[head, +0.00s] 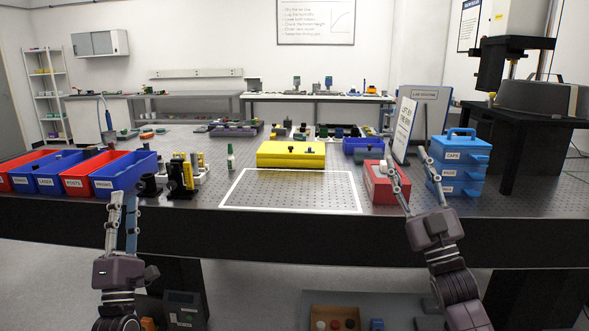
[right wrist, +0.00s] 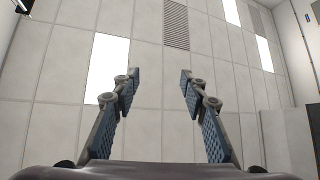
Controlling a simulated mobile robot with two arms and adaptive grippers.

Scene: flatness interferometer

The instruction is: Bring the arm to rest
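My left gripper (head: 123,205) points up in front of the table's front edge at the left, below the blue bin. Its fingers stand apart and nothing shows between them. My right gripper (head: 402,168) points up at the right, in front of the red box and the blue drawer box in the head view. In the right wrist view my right gripper (right wrist: 154,80) has its two fingers spread wide, with only ceiling panels behind them. Both grippers hold nothing that I can see.
The dark table (head: 300,238) spans the view. A white-framed area (head: 290,190) on it is clear. Blue and red bins (head: 125,178) stand left, a yellow case (head: 290,155) in the middle. A red box (head: 378,188) and a blue drawer box (head: 458,170) stand close to my right gripper.

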